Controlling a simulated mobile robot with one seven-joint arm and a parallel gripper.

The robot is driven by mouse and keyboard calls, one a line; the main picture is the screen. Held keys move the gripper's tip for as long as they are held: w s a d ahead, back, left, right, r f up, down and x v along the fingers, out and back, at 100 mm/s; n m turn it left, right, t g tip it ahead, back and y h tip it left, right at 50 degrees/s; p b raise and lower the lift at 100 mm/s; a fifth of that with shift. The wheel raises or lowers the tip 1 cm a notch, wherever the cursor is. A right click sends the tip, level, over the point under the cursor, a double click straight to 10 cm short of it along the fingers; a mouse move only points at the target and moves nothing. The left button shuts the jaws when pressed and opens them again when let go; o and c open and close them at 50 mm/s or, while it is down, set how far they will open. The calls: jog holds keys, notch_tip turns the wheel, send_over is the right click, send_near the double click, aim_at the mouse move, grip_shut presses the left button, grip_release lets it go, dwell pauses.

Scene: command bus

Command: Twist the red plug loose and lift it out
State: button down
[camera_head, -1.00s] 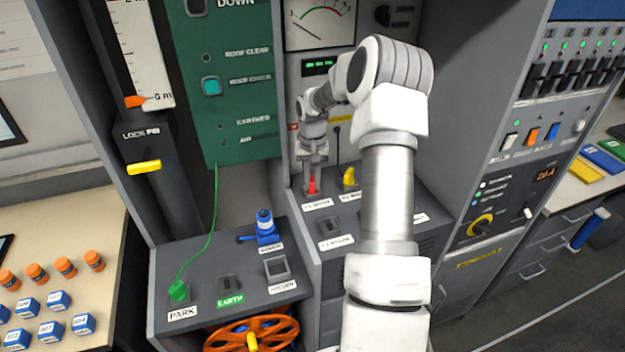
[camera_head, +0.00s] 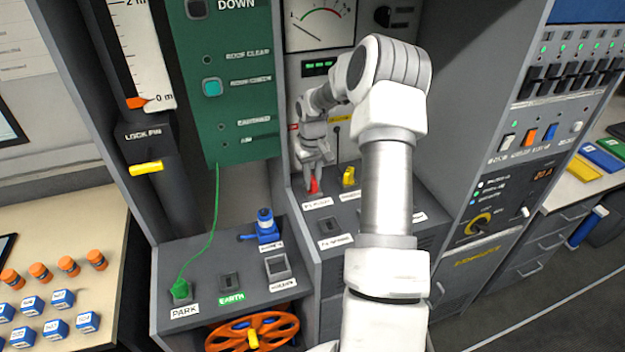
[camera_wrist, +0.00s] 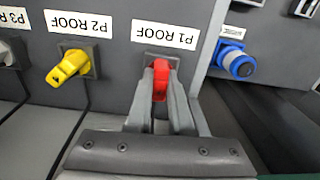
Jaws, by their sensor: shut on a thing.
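The red plug (camera_head: 314,186) sits on the grey ledge behind a white label. In the wrist view the red plug (camera_wrist: 160,80) is at its socket below the label "P1 ROOF". My gripper (camera_head: 315,178) reaches down onto it from above; in the wrist view my gripper (camera_wrist: 160,78) has one finger on each side of the red plug and is shut on it. The plug's lower end and its socket are partly hidden by the fingers, so I cannot tell how deep it is seated.
A yellow plug (camera_head: 348,176) stands close to the right of the red one; it also shows in the wrist view (camera_wrist: 69,67). A blue plug (camera_head: 266,226) stands on the lower ledge. A green cable (camera_head: 212,235) runs down to the green plug (camera_head: 181,290). An empty socket (camera_head: 330,226) lies in front.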

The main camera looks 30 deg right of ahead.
jog(key=shift+r+p, duration=0.7)
jog(key=shift+r, duration=0.45)
dwell(0.4)
jog(key=shift+r+p, duration=1.85)
jog(key=shift+r, duration=1.05)
